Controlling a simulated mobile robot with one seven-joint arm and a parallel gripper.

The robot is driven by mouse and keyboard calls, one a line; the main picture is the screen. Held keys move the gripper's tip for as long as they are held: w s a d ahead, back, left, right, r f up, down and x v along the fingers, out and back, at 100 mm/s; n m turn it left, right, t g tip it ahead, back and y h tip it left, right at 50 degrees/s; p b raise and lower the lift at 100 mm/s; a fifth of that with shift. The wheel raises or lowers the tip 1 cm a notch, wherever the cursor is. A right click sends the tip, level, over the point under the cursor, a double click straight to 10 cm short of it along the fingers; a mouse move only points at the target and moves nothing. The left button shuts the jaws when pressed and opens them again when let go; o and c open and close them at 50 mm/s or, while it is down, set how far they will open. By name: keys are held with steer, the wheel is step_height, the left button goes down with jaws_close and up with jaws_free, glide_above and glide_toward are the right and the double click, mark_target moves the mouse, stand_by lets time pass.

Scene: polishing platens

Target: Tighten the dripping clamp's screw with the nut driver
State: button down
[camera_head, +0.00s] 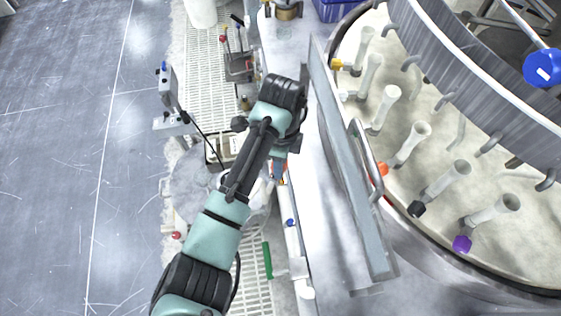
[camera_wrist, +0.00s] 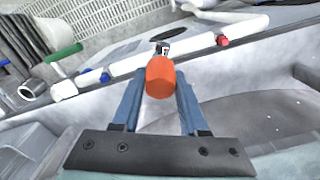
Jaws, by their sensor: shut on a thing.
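My gripper (camera_wrist: 160,82) is shut on an orange-handled tool, likely the nut driver (camera_wrist: 160,74), with a blue finger on each side. The handle's end faces the wrist camera and hides most of the shaft. Beyond it, a small dark and silver piece (camera_wrist: 163,48), possibly a clamp, sits at the white pipe (camera_wrist: 130,64). I cannot tell whether the driver touches it, and no drip is visible. In the head view my gripper (camera_head: 279,172) is over the white pipe (camera_head: 294,243), largely hidden by my arm.
Along the pipe are a blue fitting (camera_wrist: 105,77), a red fitting (camera_wrist: 223,41) and a green handle (camera_wrist: 63,53). A grey panel with a rail (camera_head: 345,160) stands right of my arm, beside the round basin (camera_head: 440,140) with several pale nozzles. Open floor (camera_head: 70,150) lies left.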

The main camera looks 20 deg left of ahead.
steer(key=m+b, duration=0.2)
steer(key=m, duration=0.1)
steer(key=m+b, duration=0.1)
steer(key=m, duration=0.1)
steer(key=shift+d+f, duration=0.25)
steer(key=shift+d, duration=0.1)
steer(key=m, duration=0.3)
steer(key=shift+m, duration=0.4)
steer(key=m+b, duration=0.1)
steer(key=m, duration=0.2)
steer(key=shift+r, duration=0.1)
steer(key=shift+c, duration=1.8)
jaws_free()
steer(key=shift+a+r, duration=0.1)
steer(key=shift+r, duration=0.05)
step_height(320, 180, up, 13)
